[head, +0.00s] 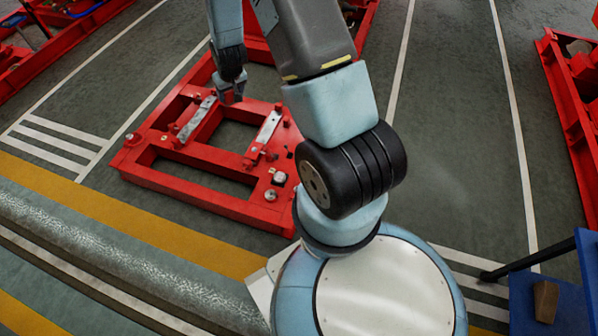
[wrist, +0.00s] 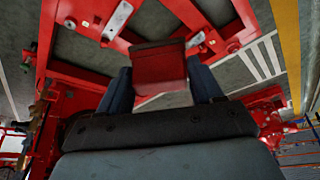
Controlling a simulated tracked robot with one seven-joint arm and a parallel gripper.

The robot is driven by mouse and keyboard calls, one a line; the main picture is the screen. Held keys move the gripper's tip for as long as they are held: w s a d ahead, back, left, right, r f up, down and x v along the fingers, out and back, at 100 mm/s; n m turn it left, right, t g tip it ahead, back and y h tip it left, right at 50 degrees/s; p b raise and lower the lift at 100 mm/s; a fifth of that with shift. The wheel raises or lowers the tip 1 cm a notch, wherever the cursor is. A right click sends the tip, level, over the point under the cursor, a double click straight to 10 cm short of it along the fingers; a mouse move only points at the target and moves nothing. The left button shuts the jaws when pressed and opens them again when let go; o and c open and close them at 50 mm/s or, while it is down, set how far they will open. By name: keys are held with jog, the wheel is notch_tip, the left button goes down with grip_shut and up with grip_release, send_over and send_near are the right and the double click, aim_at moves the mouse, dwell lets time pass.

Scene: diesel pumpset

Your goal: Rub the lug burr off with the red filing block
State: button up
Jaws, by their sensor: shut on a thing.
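My gripper (wrist: 160,85) is shut on the red filing block (wrist: 158,66), which sits between its two dark fingers in the wrist view. In the head view my gripper (head: 232,90) hangs over the far part of the red pumpset frame (head: 190,180), near its left metal bar (head: 195,118). The block is not clearly visible there. A second pale metal bar (head: 268,126) lies on the frame further right. The wrist view shows the frame beyond the block, with a pale bar (wrist: 117,20). I cannot make out the lug burr, nor whether the block touches anything.
A blue stand (head: 575,285) with a brown block (head: 545,300) on it is at the lower right. Red frames stand at the upper left (head: 75,40) and right edge (head: 575,110). A grey pipe or kerb (head: 110,250) crosses the lower left. Green floor lies between.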

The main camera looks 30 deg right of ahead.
jog(key=d+f+m+g+h, duration=0.1)
jog(key=d+f+m, duration=0.35)
jog(key=f, duration=0.25)
jog(key=s+d+f+m+g+h, duration=0.1)
jog(key=d+f+m+h, duration=0.15)
jog(key=f+m, duration=0.35)
jog(key=d+f+m+g+h, duration=0.1)
jog(key=d+f+m, duration=0.3)
jog(key=f, duration=0.5)
jog(key=shift+s+d+f+m+g+y, duration=0.3)
jog(key=shift+s+d+f+m+g, duration=0.55)
jog(key=shift+s+f+m, duration=2.6)
jog(key=shift+s+d+f+m+g+y, duration=0.25)
jog(key=shift+s+d+f+m+g, duration=0.8)
jog(key=shift+f, duration=4.45)
jog(key=shift+s+d+f+m+g+y, duration=0.3)
jog(key=shift+s+d+f+m+g, duration=0.3)
jog(key=shift+s+f+m, duration=2.95)
jog(key=shift+w+f+n, duration=0.25)
jog(key=shift+f+n, duration=0.15)
jog(key=shift+f, duration=0.2)
jog(key=shift+w+f+n, duration=0.25)
jog(key=shift+f+n, duration=0.15)
jog(key=shift+f, duration=0.2)
jog(key=shift+w+f+n, duration=0.25)
jog(key=shift+f+n, duration=0.15)
jog(key=shift+f, duration=0.2)
jog(key=shift+s+a, duration=1)
jog(key=shift+a, duration=0.25)
jog(key=shift+f, duration=0.1)
